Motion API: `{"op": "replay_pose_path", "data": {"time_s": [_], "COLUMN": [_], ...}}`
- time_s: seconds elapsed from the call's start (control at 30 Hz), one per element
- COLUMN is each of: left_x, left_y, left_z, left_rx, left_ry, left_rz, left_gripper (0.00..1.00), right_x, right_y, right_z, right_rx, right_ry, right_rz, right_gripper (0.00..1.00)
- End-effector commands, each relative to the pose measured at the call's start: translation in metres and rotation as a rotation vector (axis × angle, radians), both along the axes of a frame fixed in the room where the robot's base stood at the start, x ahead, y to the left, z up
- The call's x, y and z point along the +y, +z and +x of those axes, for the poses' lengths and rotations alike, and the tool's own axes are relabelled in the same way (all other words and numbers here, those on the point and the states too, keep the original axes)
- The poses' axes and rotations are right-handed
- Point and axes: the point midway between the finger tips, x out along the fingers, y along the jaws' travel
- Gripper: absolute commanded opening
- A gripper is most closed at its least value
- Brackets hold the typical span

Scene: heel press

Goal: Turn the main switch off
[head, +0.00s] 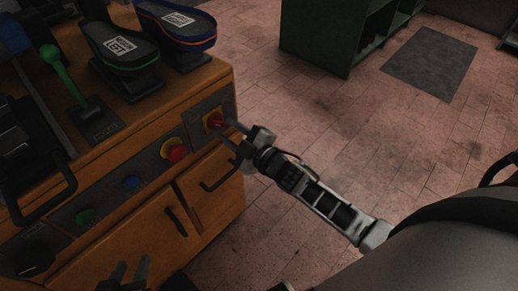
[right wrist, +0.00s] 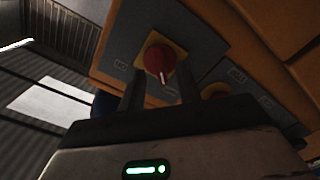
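The main switch is a red rotary knob (head: 213,119) on a yellow plate at the right end of the wooden cabinet's front panel. In the right wrist view the knob (right wrist: 158,60) shows a pale pointer mark toward the bottom of the picture. My right gripper (head: 229,132) is open in front of the switch. Its two fingers (right wrist: 160,92) stand apart, one on each side below the knob, with no clear contact visible. My left gripper (head: 130,270) is low at the bottom edge of the head view, fingers apart and empty.
A red mushroom button (head: 174,150) sits left of the switch, then a blue button (head: 131,182) and a green button (head: 85,216). A green lever (head: 62,75) and shoe forms (head: 122,50) stand on top. Cabinet handles (head: 218,172) protrude below.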

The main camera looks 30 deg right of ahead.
Motion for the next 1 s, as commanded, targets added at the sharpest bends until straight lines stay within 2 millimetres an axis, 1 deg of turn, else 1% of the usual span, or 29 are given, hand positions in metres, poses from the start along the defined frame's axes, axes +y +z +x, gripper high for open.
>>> {"op": "replay_pose_path", "data": {"time_s": [0.03, 0.3, 0.4, 0.5, 0.6, 0.7, 1.0], "left_x": [0.0, 0.001, 0.001, 0.001, 0.001, 0.001, 0.0], "left_y": [0.001, -0.002, -0.001, 0.0, 0.001, 0.001, 0.003], "left_z": [0.0, -0.001, -0.001, 0.001, 0.002, 0.003, 0.003], "left_rx": [0.002, 0.009, 0.007, 0.003, 0.0, -0.002, -0.005], "left_ry": [0.0, -0.001, -0.001, -0.001, -0.001, -0.001, -0.001], "left_rz": [0.002, 0.009, 0.009, 0.009, 0.008, 0.009, 0.007], "left_gripper": [0.36, 0.36, 0.36, 0.36, 0.36, 0.36, 0.36], "right_x": [-0.005, -0.027, -0.034, -0.039, -0.043, -0.044, -0.045], "right_y": [-0.001, -0.001, -0.001, -0.001, 0.0, 0.0, 0.0], "right_z": [-0.013, -0.075, -0.094, -0.108, -0.118, -0.122, -0.123], "right_rx": [0.005, 0.003, 0.004, 0.002, 0.0, -0.001, -0.001], "right_ry": [-0.001, 0.001, 0.0, 0.0, 0.001, 0.0, 0.0], "right_rz": [-0.001, -0.002, -0.002, -0.002, -0.001, -0.002, -0.002], "right_gripper": [0.34, 0.34, 0.34, 0.34, 0.34, 0.34, 0.34]}}
